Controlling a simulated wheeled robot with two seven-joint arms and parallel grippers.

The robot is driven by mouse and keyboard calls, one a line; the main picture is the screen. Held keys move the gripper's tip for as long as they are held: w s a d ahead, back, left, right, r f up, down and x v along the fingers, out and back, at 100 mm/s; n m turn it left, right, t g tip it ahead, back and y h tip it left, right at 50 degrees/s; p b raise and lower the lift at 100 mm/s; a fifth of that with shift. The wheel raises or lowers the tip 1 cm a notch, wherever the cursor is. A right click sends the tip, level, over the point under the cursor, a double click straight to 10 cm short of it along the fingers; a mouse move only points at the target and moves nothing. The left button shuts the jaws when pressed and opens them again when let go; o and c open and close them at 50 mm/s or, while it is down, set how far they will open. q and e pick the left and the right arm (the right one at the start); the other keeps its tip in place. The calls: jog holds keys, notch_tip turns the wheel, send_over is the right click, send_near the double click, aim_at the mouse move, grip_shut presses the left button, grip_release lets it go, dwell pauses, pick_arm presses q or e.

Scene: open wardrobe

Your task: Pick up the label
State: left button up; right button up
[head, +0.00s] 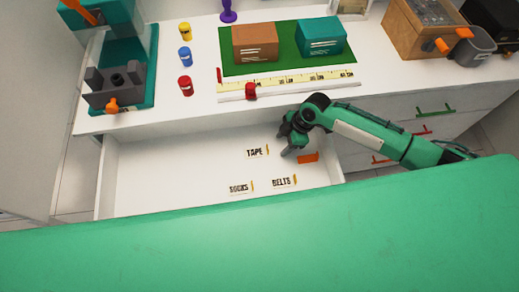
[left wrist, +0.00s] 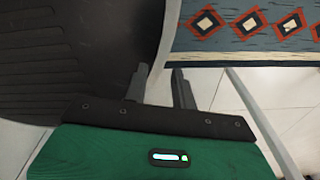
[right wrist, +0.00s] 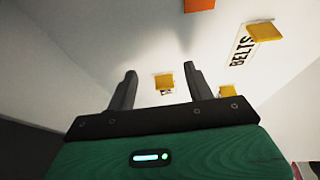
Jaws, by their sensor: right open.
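Three white labels with black lettering and yellow tabs lie in the open drawer: TAPE (head: 254,153), SOCKS (head: 238,188) and BELTS (head: 281,182). My right gripper (head: 287,146) is over the drawer, just right of TAPE, open and empty. In the right wrist view my right gripper (right wrist: 160,75) has a yellow tab (right wrist: 163,81) between its fingers in the picture, apart from them. Its lettering is mostly hidden. BELTS (right wrist: 241,46) lies to the right there. My left gripper (left wrist: 161,80) shows only in the left wrist view, with a gap between its fingers and nothing in it.
An orange piece (head: 308,157) lies in the drawer (head: 140,175) right of my right gripper. The drawer's left side is clear.

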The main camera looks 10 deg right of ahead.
aim_at(263, 152)
jog(key=a+p, duration=0.1)
jog(key=a, duration=0.3)
jog(key=shift+a+r, duration=0.15)
jog(key=shift+a+f, duration=0.25)
jog(key=shift+a, duration=0.05)
jog(key=shift+f, duration=0.45)
jog(key=c, duration=1)
